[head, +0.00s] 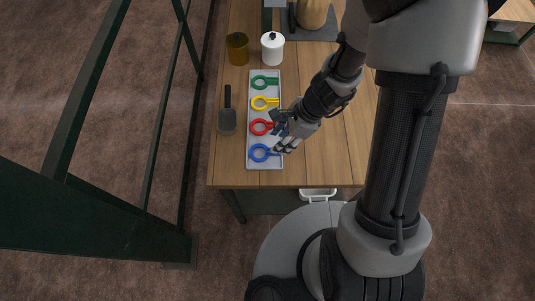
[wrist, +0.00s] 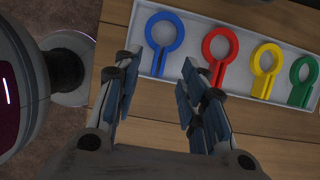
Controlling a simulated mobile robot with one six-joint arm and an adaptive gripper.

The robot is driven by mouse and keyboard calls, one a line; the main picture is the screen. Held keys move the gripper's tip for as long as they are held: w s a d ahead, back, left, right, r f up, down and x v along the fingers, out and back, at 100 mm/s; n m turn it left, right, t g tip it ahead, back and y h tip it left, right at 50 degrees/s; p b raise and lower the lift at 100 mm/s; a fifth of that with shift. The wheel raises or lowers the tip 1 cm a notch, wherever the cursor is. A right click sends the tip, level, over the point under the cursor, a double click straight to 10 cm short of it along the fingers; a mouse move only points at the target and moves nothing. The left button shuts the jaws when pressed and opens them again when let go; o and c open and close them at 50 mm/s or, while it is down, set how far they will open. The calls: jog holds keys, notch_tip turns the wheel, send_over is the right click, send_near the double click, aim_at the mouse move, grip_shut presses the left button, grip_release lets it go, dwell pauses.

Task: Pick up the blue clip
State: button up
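The blue clip (head: 260,152) lies at the near end of a light grey tray on the wooden table, a ring with a short handle. In the wrist view the blue clip (wrist: 163,40) lies ahead of my gripper, its handle end between the lines of the two fingers. My gripper (head: 282,132) is above the tray's right edge, near the red and blue clips. In the wrist view my gripper (wrist: 158,85) has its fingers spread apart with nothing between them. The left finger is left of the blue clip; the right finger is near the red clip's handle.
The grey tray (head: 252,139) also holds red (head: 259,127), yellow (head: 259,103) and green (head: 259,82) clips. A dark scoop (head: 227,122) lies left of it. An amber jar (head: 237,48) and a white jar (head: 272,49) stand behind. Bare table (head: 345,150) lies to the right.

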aim_at(267, 150)
jog(key=b+x, duration=0.3)
jog(key=x, duration=0.4)
jog(key=shift+w+b, duration=0.1)
jog(key=shift+b, duration=0.3)
jog(key=shift+c, duration=0.3)
jog(key=c, duration=0.8)
